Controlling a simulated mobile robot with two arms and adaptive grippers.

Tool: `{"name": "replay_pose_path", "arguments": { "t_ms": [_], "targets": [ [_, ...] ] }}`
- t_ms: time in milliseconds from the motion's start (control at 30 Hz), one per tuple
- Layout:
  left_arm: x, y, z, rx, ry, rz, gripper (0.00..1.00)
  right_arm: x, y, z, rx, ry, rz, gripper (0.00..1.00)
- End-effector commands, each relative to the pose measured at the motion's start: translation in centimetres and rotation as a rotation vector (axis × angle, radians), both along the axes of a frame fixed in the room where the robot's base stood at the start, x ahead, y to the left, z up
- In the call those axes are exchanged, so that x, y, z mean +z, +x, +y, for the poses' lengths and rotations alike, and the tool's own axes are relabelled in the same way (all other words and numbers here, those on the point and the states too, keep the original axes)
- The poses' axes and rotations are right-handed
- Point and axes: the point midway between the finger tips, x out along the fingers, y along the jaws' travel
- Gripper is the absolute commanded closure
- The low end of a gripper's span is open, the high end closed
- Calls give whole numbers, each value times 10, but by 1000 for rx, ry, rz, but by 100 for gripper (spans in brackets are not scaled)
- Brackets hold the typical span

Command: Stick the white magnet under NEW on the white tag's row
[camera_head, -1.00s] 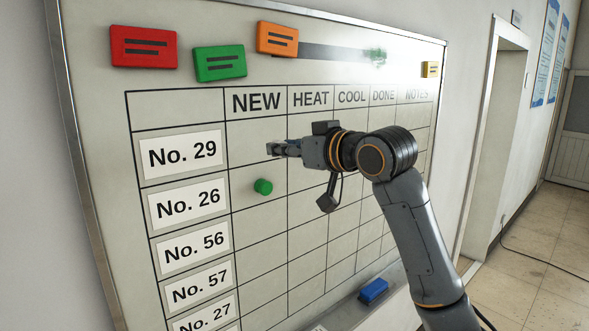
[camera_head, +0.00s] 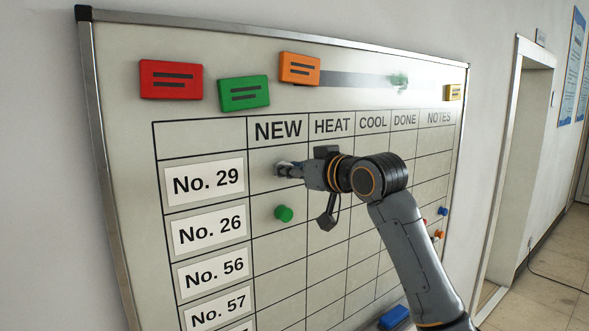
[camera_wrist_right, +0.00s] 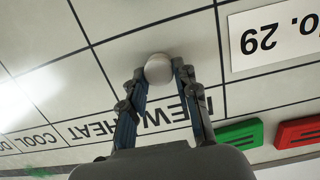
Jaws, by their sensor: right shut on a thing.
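My right gripper (camera_head: 284,169) is at the whiteboard, over the cell under NEW (camera_head: 278,130) in the row of the No. 29 tag (camera_head: 205,183). In the right wrist view, my right gripper (camera_wrist_right: 160,78) is shut on the round white magnet (camera_wrist_right: 159,69), which sits at its fingertips in front of the NEW column. I cannot tell whether the magnet touches the board. The No. 29 tag is white with black print and also shows upside down in the wrist view (camera_wrist_right: 274,36). My left gripper is not in view.
A green round magnet (camera_head: 284,214) sits under NEW in the No. 26 row. Red (camera_head: 171,79), green (camera_head: 244,93) and orange (camera_head: 300,69) blocks are along the top. A blue eraser-like block (camera_head: 394,317) is at the bottom. Several small magnets show right of my arm.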

Motion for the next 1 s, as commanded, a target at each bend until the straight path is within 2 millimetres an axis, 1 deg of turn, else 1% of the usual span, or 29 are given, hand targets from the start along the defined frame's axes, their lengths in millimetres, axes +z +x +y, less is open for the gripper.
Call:
{"name": "replay_pose_path", "arguments": {
  "t_ms": [533, 567, 600, 667, 1000],
  "targets": [
    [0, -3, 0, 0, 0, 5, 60, 0, 3, 2, 0, 1, -1, 99],
    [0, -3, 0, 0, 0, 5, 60, 0, 3, 2, 0, 1, -1, 64],
    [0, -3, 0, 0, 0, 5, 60, 0, 3, 2, 0, 1, -1, 55],
    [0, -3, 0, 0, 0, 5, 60, 0, 3, 2, 0, 1, -1, 43],
    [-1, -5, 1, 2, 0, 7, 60, 0, 1, 1, 0, 1, -1, 43]
  ]
}}
